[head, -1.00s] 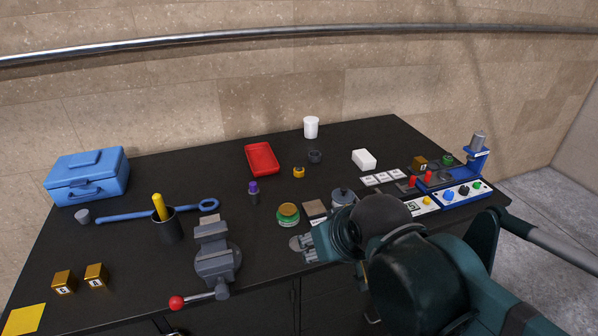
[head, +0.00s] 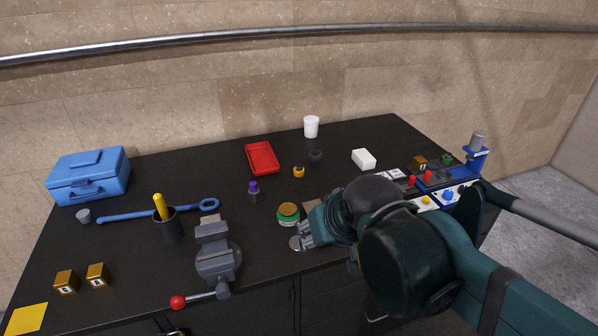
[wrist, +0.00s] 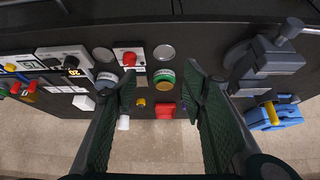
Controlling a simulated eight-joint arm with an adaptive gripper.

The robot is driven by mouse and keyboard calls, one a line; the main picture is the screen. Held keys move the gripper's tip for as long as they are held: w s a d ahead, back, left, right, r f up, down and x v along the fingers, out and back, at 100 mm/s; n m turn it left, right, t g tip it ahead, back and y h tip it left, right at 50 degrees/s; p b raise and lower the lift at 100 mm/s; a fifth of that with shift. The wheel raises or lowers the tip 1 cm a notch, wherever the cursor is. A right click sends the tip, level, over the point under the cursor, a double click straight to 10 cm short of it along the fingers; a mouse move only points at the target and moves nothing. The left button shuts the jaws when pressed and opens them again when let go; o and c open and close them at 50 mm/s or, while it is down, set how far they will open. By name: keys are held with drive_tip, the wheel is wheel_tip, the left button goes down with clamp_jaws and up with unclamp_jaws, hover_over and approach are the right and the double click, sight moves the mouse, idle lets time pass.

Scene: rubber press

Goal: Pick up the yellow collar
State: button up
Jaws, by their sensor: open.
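The yellow collar (head: 299,172) is a small ring lying on the black bench, just below the red tray and beside a small dark grey ring. In the wrist view the collar (wrist: 141,102) shows small, between my fingers in the picture but well beyond them. My gripper (head: 308,234) hangs near the front edge of the bench, to the right of a green and yellow round jar. In the wrist view its two green fingers (wrist: 163,84) are wide apart with nothing held between them.
A red tray (head: 262,158), a purple-topped bottle (head: 253,192) and the green and yellow jar (head: 288,214) stand around the collar. A vise (head: 216,255) is at front left. A white cup (head: 311,127) stands at the back. My arm hides part of the right side.

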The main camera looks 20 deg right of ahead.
drive_tip(key=w+d+r+m+g+p, duration=0.1)
drive_tip(key=w+r+m+p, duration=0.15)
drive_tip(key=w, duration=0.25)
drive_tip(key=w+d+r+m+p, duration=0.1)
drive_tip(key=w+r, duration=0.2)
drive_tip(key=w, duration=0.3)
drive_tip(key=m+g+h+p, duration=0.4)
drive_tip(key=m+p, duration=0.6)
drive_tip(key=p, duration=0.3)
hover_over(299, 165)
drive_tip(key=s+a, duration=0.1)
drive_tip(key=a, duration=0.2)
wheel_tip(299, 165, down, 12)
drive_tip(key=shift+s, duration=0.2)
drive_tip(key=shift+d+f, duration=0.1)
drive_tip(key=shift+d, duration=0.05)
drive_tip(key=shift+x, duration=1.15)
drive_tip(key=shift+f, duration=0.15)
drive_tip(key=shift+x, duration=2.5)
